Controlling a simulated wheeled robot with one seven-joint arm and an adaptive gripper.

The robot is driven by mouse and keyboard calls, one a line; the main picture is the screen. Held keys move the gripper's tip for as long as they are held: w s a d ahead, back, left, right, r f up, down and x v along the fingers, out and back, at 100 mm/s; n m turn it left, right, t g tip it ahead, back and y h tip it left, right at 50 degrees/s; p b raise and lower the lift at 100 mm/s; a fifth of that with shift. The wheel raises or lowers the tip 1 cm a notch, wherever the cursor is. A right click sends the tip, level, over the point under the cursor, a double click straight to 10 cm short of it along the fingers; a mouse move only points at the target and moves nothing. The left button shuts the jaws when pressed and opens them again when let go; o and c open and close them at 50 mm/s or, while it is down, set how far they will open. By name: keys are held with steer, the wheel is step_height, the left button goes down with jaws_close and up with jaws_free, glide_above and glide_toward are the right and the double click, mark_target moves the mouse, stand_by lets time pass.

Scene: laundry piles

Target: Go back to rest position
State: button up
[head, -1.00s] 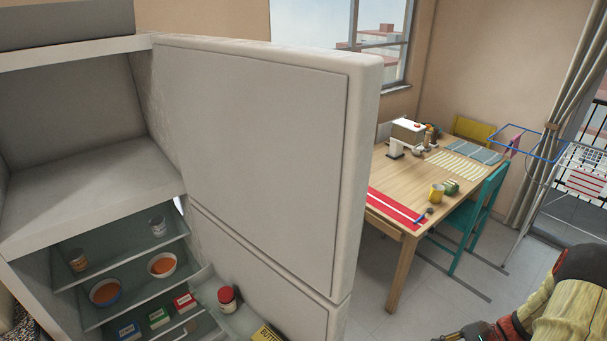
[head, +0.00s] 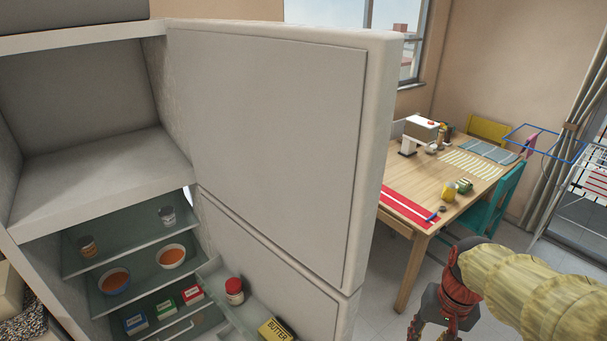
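My gripper (head: 438,328) is at the lower right of the head view, at the end of my arm in its yellow cover. It is dark with red parts and points downward. Its fingertips run toward the bottom edge of the picture, so I cannot tell how far apart they are or whether they hold anything. It is to the right of the open fridge door (head: 270,130) and in front of the wooden table (head: 432,185).
The fridge stands open on the left, with bowls (head: 115,281), cans and small boxes on its shelves. A red-lidded jar (head: 234,290) and a butter box (head: 275,330) sit in the door shelf. A teal chair (head: 503,200) and drying rack (head: 585,190) stand at the right.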

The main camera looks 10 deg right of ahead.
steer(key=s+a+r+n+t+b, duration=0.2)
steer(key=a+r+n+t, duration=0.3)
steer(key=a+r, duration=0.4)
steer(key=a, duration=0.2)
steer(key=shift+s+a+r+h, duration=0.2)
steer(key=shift+s+a+h, duration=0.1)
steer(key=shift+s+a, duration=0.05)
